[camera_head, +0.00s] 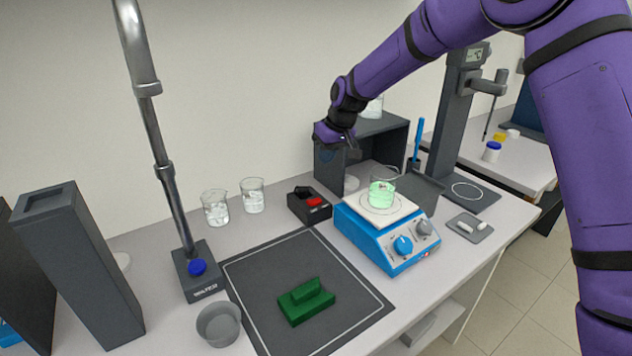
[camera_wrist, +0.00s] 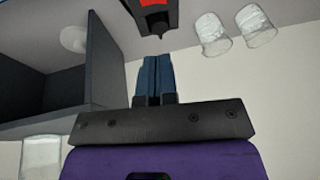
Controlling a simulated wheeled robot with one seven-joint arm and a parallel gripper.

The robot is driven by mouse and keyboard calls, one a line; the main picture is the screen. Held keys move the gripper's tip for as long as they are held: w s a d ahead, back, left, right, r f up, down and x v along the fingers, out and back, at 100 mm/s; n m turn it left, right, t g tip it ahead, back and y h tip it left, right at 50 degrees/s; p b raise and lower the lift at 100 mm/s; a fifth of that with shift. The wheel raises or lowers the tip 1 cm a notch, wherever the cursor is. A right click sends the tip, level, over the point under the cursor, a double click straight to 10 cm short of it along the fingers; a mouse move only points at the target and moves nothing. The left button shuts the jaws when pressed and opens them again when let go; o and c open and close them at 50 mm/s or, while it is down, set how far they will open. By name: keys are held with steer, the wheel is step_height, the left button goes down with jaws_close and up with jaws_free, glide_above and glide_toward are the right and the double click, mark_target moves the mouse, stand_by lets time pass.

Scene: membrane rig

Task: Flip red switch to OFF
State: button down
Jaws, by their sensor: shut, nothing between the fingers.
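The red switch (camera_head: 314,202) sits on a small black box (camera_head: 299,209) on the bench, left of the blue hotplate. In the wrist view the switch's red face (camera_wrist: 156,3) shows at the top edge, partly cut off, on its black housing (camera_wrist: 153,18). My gripper (camera_head: 352,150) is above and to the right of the box in the head view, in front of the dark shelf. In the wrist view my gripper (camera_wrist: 155,60) has its blue fingers together and empty, pointing towards the box, with a gap between. I cannot tell the switch's ON or OFF position.
Two glass beakers (camera_head: 215,208) (camera_head: 252,195) stand left of the box. The blue hotplate (camera_head: 388,233) with a beaker of green liquid (camera_head: 382,194) stands right of it. A dark open shelf (camera_head: 391,135) is behind. A dark mat (camera_head: 258,270) with a green block (camera_head: 306,301) lies in front.

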mark_target(309, 201)
steer(key=x, duration=0.8)
steer(key=s+x, duration=0.1)
steer(key=x, duration=0.3)
steer(key=shift+f, duration=0.1)
steer(key=shift+s+a+f, duration=0.15)
steer(key=shift+a+f, duration=0.15)
steer(key=shift+f, duration=0.4)
steer(key=shift+s+a+f+t+h, duration=0.3)
steer(key=shift+a+f+h, duration=0.1)
steer(key=shift+h, duration=0.1)
steer(key=shift+w+d, duration=0.15)
steer(key=shift+d, duration=0.05)
steer(key=shift+w+d, duration=0.1)
steer(key=shift+w+d+r, duration=0.2)
steer(key=shift+w+d, duration=0.1)
steer(key=shift+d, duration=0.2)
steer(key=shift+r, duration=0.1)
